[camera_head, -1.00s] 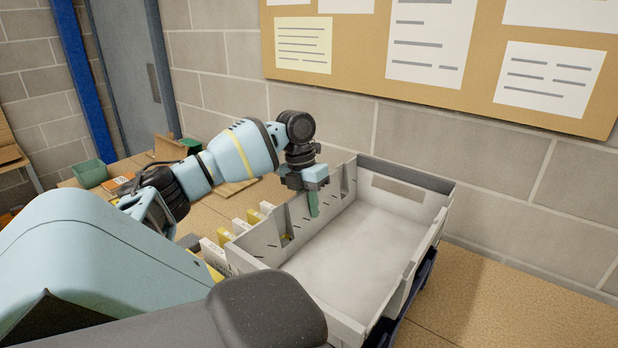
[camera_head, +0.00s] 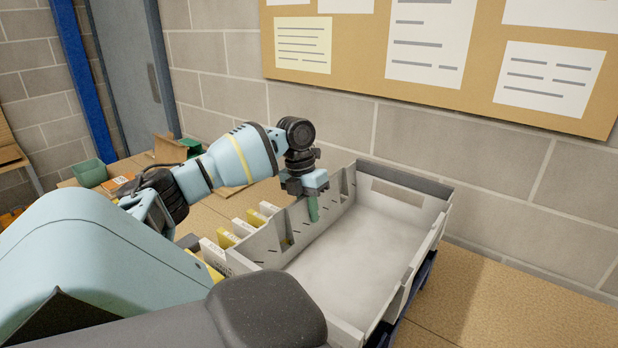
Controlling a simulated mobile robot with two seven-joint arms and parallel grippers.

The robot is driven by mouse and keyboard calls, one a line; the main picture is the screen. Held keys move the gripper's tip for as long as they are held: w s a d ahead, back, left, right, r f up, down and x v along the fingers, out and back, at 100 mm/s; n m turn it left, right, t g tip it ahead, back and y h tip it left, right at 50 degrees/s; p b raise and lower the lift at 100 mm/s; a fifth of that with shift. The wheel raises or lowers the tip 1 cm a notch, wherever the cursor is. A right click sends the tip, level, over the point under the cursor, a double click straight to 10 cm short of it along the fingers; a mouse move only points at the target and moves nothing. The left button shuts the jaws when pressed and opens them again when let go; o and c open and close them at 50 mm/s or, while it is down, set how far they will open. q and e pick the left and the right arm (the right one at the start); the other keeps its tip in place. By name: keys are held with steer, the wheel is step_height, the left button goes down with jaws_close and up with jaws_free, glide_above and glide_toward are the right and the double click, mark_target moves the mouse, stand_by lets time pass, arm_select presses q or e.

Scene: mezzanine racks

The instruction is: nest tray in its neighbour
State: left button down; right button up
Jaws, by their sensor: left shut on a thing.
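The grey tray (camera_head: 365,245) is a long open box with an empty, pale floor, at the middle right of the head view. My left gripper (camera_head: 313,208) is over its left long wall and shut on that wall, with a green finger showing inside the tray. A dark blue tray (camera_head: 417,290) shows only as a strip under the grey tray's right side. The rest of it is hidden, so I cannot tell how far the grey tray sits in it. My right gripper is not in view.
Several small yellow and white boxes (camera_head: 228,239) stand close along the grey tray's left side. A green bin (camera_head: 90,173) is at the far left of the bench. The block wall (camera_head: 480,190) is close behind the tray. The bench (camera_head: 490,300) is clear at the right.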

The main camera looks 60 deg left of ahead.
mark_target(309, 230)
arm_select(q)
steer(key=shift+f, duration=1.3)
stand_by(0.4)
steer(key=shift+f, duration=1.65)
steer(key=c, duration=1.3)
jaws_free()
steer(key=shift+f, duration=0.1)
